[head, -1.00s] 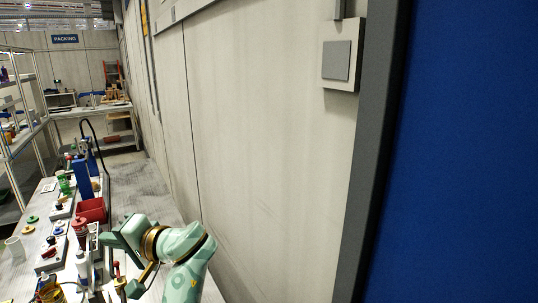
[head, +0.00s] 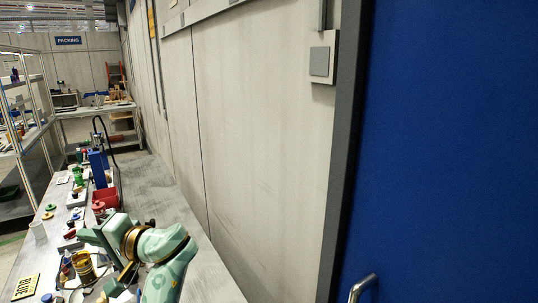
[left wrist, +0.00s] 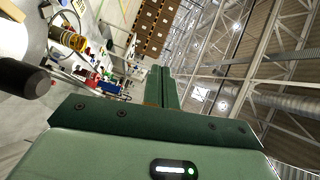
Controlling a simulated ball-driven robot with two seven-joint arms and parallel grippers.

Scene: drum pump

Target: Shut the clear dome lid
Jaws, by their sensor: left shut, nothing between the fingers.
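I cannot make out the clear dome lid in either view. My left gripper (head: 92,237) is over the near part of the long bench (head: 185,230) in the head view, with my green arm behind it. In the left wrist view its dark green fingers (left wrist: 162,84) are together and hold nothing. They point away from the camera, with the bench items to their left and the ceiling to their right. My right gripper is in neither view.
A red bin (head: 106,197) and a blue upright device (head: 97,168) stand farther along the bench among small parts. A wall (head: 260,150) and blue door (head: 450,150) fill the right.

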